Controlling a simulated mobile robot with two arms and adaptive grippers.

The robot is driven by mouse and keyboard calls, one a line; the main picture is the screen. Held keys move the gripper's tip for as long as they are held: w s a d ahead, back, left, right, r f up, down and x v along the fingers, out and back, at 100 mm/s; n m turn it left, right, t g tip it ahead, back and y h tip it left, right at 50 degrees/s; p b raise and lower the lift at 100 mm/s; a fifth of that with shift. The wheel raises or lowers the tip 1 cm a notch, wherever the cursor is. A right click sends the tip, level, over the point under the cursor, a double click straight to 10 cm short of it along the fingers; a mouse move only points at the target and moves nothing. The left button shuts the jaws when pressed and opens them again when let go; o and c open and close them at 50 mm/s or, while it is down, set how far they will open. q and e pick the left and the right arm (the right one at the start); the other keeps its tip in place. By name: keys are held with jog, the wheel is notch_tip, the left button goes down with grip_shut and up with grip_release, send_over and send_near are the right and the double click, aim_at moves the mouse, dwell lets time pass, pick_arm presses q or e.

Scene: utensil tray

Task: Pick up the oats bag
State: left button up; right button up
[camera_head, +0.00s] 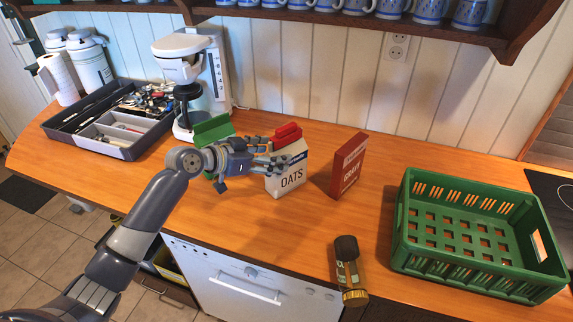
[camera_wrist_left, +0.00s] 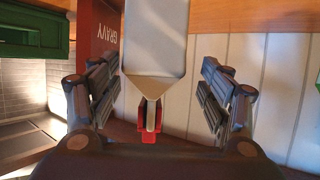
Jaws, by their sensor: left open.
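The oats bag (camera_head: 288,180) is a white packet with dark "OATS" lettering, standing upright on the wooden counter. A red clip (camera_head: 286,134) sits at its top. My left gripper (camera_head: 272,154) is open and comes in from the left at the bag's upper part, hiding some of its top left side. In the left wrist view the white bag (camera_wrist_left: 155,40) and its red clip (camera_wrist_left: 148,128) show between the spread fingers of the gripper (camera_wrist_left: 158,85), with visible gaps on both sides. My right gripper is not in view.
A red gravy box (camera_head: 348,166) stands close right of the bag. A jar (camera_head: 347,268) is near the front edge. A green crate (camera_head: 405,225) fills the right. A green item (camera_head: 212,130), coffee machine (camera_head: 190,50) and utensil tray (camera_head: 52,125) are left.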

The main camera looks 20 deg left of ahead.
aim_at(286, 152)
pick_arm(q)
jog(key=x, duration=0.1)
jog(key=p+x, duration=0.2)
jog(key=x, duration=0.1)
jog(key=shift+d+r, duration=0.3)
jog(key=shift+d, duration=0.15)
jog(key=shift+w+d+f, duration=0.15)
jog(key=shift+w+f, duration=0.1)
jog(key=shift+s, duration=0.1)
jog(key=c, duration=0.9)
grip_shut()
jog(key=shift+r, duration=0.1)
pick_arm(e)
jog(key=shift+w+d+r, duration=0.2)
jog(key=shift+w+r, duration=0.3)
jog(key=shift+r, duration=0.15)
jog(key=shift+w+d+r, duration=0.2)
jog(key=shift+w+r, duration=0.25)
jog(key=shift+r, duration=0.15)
